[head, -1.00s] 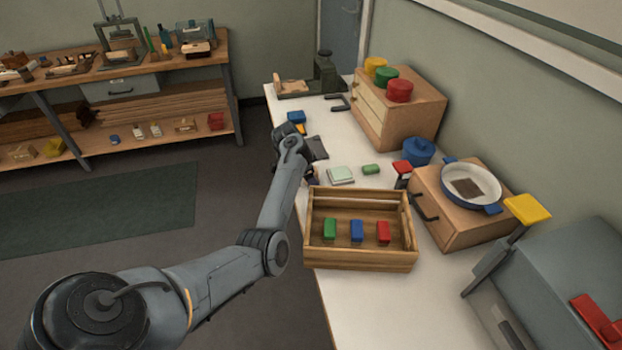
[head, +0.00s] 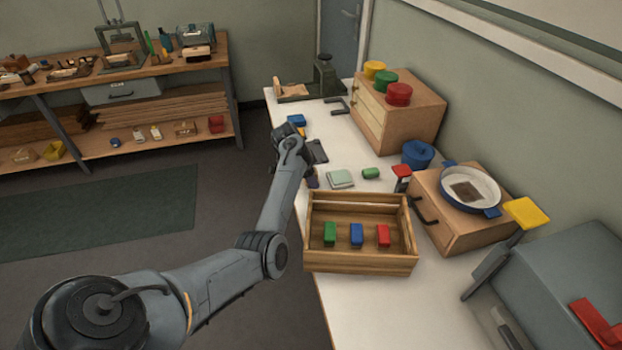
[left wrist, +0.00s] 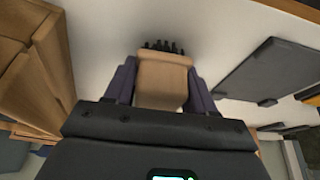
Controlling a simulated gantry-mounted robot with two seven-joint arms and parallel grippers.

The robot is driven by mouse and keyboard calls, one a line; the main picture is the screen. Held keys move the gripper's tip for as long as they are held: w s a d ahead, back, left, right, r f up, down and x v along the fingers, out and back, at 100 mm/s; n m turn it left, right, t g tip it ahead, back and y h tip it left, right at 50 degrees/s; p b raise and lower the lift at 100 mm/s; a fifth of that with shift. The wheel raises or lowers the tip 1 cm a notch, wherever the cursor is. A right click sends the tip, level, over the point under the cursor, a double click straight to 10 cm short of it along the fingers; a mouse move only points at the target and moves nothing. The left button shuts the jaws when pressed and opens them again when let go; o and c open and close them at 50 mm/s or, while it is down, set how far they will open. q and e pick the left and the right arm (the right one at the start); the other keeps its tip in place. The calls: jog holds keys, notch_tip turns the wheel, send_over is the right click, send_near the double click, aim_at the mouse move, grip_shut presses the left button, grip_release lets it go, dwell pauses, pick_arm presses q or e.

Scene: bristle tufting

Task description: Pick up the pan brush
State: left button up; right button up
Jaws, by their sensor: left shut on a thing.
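The pan brush (left wrist: 163,80) shows in the left wrist view as a pale wooden block with a row of dark bristles at its far end. The purple-grey fingers of my left gripper (left wrist: 161,88) stand on either side of the block and are shut on it. In the head view my left gripper (head: 312,179) is low over the table's left edge, just behind the wooden crate; my forearm and wrist hide the brush there. I cannot tell whether the brush touches the table. My right gripper is in neither view.
A wooden crate (head: 360,262) holding green, blue and red blocks stands close in front of the gripper. A dark flat plate (head: 318,151), a pale green pad (head: 341,178) and a green piece (head: 371,173) lie nearby. A wooden box carries a pan (head: 480,180). The table's front is clear.

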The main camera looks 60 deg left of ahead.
pick_arm(q)
notch_tip(320, 180, up, 27)
jog(key=p, duration=0.9)
jog(key=shift+p, duration=0.35)
jog(key=shift+f, duration=0.1)
